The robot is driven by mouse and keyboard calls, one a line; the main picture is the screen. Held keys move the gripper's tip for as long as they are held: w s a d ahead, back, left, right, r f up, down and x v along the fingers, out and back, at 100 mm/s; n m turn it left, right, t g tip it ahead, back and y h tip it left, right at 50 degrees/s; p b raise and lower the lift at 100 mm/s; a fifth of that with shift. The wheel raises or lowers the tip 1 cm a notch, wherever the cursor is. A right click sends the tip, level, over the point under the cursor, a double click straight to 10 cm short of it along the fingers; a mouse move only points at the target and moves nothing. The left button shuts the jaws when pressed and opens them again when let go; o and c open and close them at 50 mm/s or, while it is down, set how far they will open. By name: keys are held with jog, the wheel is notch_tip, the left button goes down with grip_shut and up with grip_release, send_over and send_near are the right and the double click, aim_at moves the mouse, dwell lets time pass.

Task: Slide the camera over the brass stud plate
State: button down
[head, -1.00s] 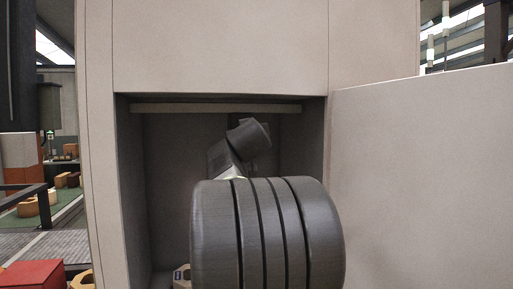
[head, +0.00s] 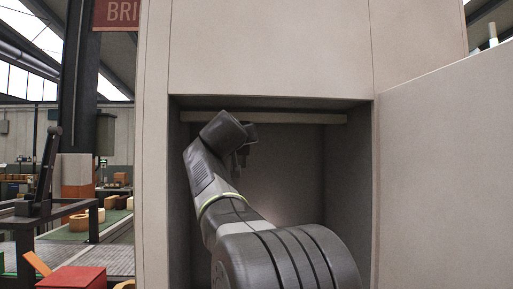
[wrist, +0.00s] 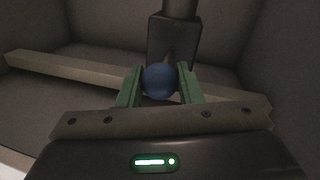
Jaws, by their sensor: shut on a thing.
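My gripper (wrist: 160,84) has green fingers shut on a blue ball (wrist: 159,81) in the wrist view. Just beyond the ball is a dark boxy body (wrist: 175,40) with a thick dark stem above it. A thin rod seems to run from the ball to this body, which may be the camera; I cannot tell for sure. In the head view my gripper (head: 241,160) is small and dark inside the recess, below its upper bar, and what it holds is too dark to make out. I cannot make out a brass stud plate in either view.
The recess (head: 290,165) is a deep grey box in a pale cabinet (head: 270,45). A pale bar (head: 300,118) crosses its top and also shows in the wrist view (wrist: 60,72). A pale panel (head: 450,180) stands at the right. A red box (head: 72,278) is at lower left.

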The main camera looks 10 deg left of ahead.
jog(key=shift+s+a, duration=0.15)
jog(key=shift+a, duration=0.35)
jog(key=shift+s+a, duration=0.15)
jog(key=shift+a, duration=0.35)
jog(key=c, duration=1.3)
grip_release()
jog(key=shift+o, duration=1.2)
jog(key=shift+a, duration=0.25)
jog(key=shift+d, duration=0.1)
jog(key=s+d+b, duration=0.1)
jog(key=s+b, duration=0.2)
jog(key=s, duration=1.1)
jog(key=shift+d, duration=0.35)
jog(key=shift+w, duration=0.2)
